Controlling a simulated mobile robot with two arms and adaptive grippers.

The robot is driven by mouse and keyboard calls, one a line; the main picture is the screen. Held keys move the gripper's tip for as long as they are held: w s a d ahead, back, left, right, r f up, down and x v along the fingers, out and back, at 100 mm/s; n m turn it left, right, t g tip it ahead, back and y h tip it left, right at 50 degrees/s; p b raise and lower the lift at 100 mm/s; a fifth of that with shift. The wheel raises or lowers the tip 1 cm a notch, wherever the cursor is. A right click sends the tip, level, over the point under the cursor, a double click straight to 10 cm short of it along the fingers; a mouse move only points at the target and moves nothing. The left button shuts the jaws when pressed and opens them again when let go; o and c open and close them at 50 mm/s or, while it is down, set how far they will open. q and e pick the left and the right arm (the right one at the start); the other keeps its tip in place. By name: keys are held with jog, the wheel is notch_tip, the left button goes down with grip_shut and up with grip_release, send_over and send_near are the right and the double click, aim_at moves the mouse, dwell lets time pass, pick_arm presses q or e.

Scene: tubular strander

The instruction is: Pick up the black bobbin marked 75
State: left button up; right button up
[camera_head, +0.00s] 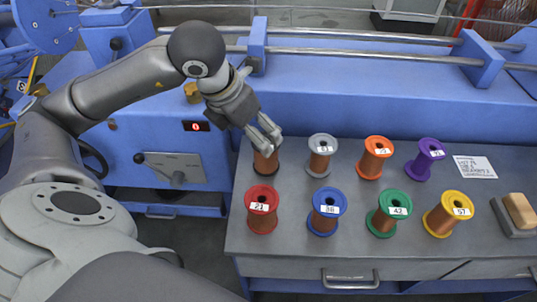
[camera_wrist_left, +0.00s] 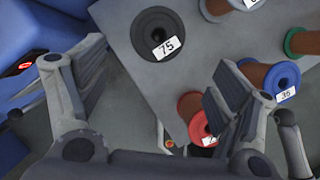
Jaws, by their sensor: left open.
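The black bobbin marked 75 (camera_wrist_left: 158,29) shows from above in the left wrist view, with its white label on the rim. It stands on the grey bench top near the corner. In the head view only its copper-brown winding and dark base (camera_head: 265,162) show; my left gripper hides the top. My left gripper (camera_head: 268,138) is over the bobbin in the head view. In the wrist view its two fingers (camera_wrist_left: 160,85) are spread wide with nothing between them, and the bobbin lies beyond the fingertips. My right gripper is not in view.
Close by stand the red bobbin 21 (camera_head: 262,208) in front and a grey bobbin (camera_head: 321,155) to the right. Blue (camera_head: 326,211), orange (camera_head: 374,157), green (camera_head: 388,212), purple (camera_head: 425,158) and yellow (camera_head: 448,213) bobbins stand further along. The blue machine (camera_head: 350,95) runs behind the bench.

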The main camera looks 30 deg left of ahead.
pick_arm(q)
send_over(264, 167)
jog(key=a, duration=0.1)
jog(key=f, duration=0.4)
jog(key=shift+w+a+f+b, duration=0.2)
jog(key=shift+f+b, duration=0.05)
jog(key=shift+b, duration=0.05)
jog(key=x, duration=0.5)
jog(key=shift+w+a+r, duration=0.15)
jog(key=shift+w+a, duration=0.1)
jog(key=shift+w+f, duration=0.1)
jog(key=shift+f, duration=0.1)
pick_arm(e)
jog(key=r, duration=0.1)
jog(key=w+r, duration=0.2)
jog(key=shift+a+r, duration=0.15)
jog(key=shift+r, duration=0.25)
pick_arm(q)
jog(key=shift+c, duration=0.4)
jog(key=c, duration=1.7)
jog(key=shift+r, duration=0.1)
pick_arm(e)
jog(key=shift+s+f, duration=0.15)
